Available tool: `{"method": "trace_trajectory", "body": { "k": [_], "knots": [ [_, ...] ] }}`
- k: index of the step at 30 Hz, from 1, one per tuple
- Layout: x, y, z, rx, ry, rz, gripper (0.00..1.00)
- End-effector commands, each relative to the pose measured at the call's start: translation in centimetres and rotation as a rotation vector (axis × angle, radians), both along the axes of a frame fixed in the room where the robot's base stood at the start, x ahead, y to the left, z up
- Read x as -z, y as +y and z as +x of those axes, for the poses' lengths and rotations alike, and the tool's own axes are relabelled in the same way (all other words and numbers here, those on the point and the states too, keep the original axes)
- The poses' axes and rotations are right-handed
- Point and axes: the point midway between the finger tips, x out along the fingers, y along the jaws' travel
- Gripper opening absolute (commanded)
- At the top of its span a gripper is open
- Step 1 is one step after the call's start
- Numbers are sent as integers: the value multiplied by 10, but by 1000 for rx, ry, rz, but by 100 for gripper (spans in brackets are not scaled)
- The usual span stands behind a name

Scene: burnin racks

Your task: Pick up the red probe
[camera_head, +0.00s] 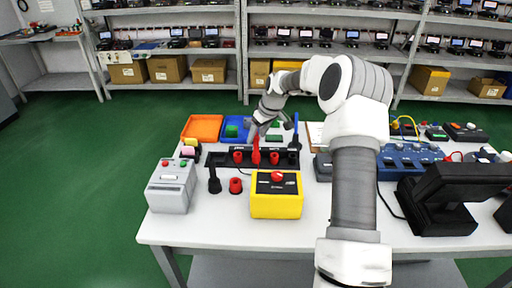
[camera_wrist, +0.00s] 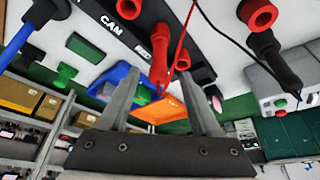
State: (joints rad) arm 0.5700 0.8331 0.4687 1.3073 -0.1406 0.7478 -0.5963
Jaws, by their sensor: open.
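The red probe (camera_head: 256,151) stands upright in a black holder strip (camera_head: 225,161) on the white table. In the wrist view the red probe (camera_wrist: 159,62) shows near the fingertips, with a thin red cable running from it. The holder's label beside it is partly hidden. My gripper (camera_head: 263,125) is above the holder, close to the probe's top. In the wrist view my gripper (camera_wrist: 160,80) is open, with one finger on each side of the probe in the picture. I cannot tell whether either finger touches it.
A yellow box (camera_head: 276,203) and a grey box (camera_head: 170,197) are in front. Orange (camera_head: 202,128) and blue trays (camera_head: 245,123) lie behind. A black monitor-like device (camera_head: 452,190) is at right.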

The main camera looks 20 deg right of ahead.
Motion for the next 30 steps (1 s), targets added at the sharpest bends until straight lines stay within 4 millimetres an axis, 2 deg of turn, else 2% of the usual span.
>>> {"method": "trace_trajectory", "body": {
  "k": [5,15,24,26,30],
  "knots": [
    [10,2,4,0,1,0,65],
    [52,6,20,-1,1,-1,65],
    [55,7,22,0,-1,-2,65],
    [55,7,22,-1,0,-1,56],
    [55,7,22,-1,0,-1,30]
  ]
}}
